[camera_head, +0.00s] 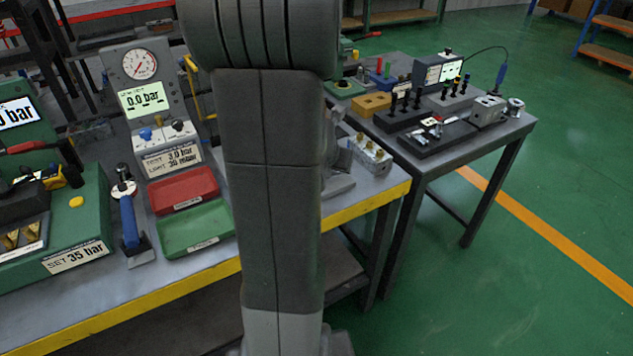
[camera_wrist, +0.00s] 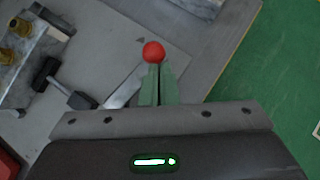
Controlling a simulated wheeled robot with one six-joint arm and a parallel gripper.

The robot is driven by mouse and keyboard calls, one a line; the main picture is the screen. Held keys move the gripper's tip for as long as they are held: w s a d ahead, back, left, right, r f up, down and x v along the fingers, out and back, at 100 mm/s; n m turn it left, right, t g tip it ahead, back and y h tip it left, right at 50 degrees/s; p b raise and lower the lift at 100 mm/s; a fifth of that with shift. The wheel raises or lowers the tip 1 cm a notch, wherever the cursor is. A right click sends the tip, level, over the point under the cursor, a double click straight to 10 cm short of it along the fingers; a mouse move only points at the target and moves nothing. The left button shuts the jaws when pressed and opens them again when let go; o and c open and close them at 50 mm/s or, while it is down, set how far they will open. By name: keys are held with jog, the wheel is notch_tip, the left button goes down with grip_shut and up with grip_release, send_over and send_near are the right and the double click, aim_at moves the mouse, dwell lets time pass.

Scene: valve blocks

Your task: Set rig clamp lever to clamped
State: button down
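The clamp lever's red ball knob (camera_wrist: 153,52) is in the upper middle of the wrist view, right at my fingertips. A pale metal bar (camera_wrist: 122,92) slants down and left from near the knob. My gripper (camera_wrist: 158,68) has its two green fingers close together, with only a thin gap between them. The knob covers part of the fingertips. I cannot tell whether the lever is held between them or only touched. In the head view my arm hides my gripper and the knob; part of a grey rig (camera_head: 340,180) shows at the arm's right edge.
A metal block with brass fittings (camera_head: 370,155) stands right of my arm. A red tray (camera_head: 184,190) and a green tray (camera_head: 196,228) lie left of it, near a gauge stand (camera_head: 140,65). A black T-shaped handle (camera_wrist: 62,86) is left of my fingers. A second table (camera_head: 485,140) stands right.

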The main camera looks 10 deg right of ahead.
jog(key=shift+w+d, duration=0.1)
jog(key=shift+w, duration=0.45)
dwell(0.4)
jog(key=shift+r, duration=0.1)
